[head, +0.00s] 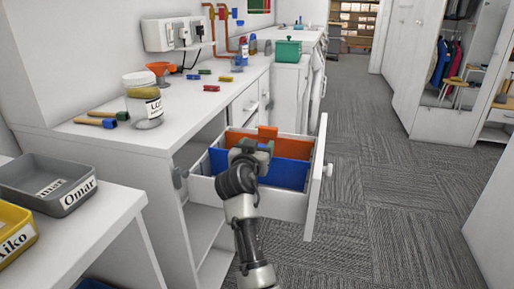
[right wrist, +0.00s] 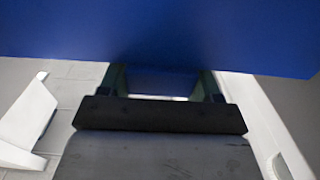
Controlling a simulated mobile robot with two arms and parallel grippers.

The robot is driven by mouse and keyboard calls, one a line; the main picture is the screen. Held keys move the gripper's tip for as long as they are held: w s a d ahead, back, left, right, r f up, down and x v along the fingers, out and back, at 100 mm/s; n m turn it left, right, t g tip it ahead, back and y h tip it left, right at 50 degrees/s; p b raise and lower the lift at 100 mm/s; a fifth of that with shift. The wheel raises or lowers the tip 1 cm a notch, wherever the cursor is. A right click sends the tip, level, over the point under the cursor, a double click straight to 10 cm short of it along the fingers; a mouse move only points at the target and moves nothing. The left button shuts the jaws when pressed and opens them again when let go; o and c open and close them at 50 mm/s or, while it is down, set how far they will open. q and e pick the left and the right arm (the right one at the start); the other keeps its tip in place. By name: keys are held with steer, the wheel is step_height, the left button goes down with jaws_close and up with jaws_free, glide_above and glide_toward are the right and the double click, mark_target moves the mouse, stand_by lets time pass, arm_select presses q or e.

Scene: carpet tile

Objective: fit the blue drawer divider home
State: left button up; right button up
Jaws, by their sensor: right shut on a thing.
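The blue drawer divider (head: 290,174) stands inside the open white drawer (head: 317,190), running across it. In the right wrist view the blue divider (right wrist: 160,35) fills the top of the picture. My right gripper (head: 250,147) is over the drawer, shut on the divider's upper part; its fingers (right wrist: 163,82) meet the blue panel in the wrist view. An orange divider (head: 290,148) stands behind the blue one, with a raised tab (head: 267,132). The divider's lower edge and any slots are hidden. My left gripper is not in view.
The white counter (head: 190,108) above the drawer holds jars, an orange funnel (head: 159,68) and several small coloured items. A grey bin (head: 45,183) and a yellow bin (head: 15,232) stand on a lower table at left. Carpet (head: 375,195) to the right is clear.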

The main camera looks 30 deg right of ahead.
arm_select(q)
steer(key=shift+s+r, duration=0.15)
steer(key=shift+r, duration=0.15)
arm_select(e)
steer(key=shift+f, duration=0.3)
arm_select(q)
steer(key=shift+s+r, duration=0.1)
arm_select(e)
steer(key=shift+f, duration=0.1)
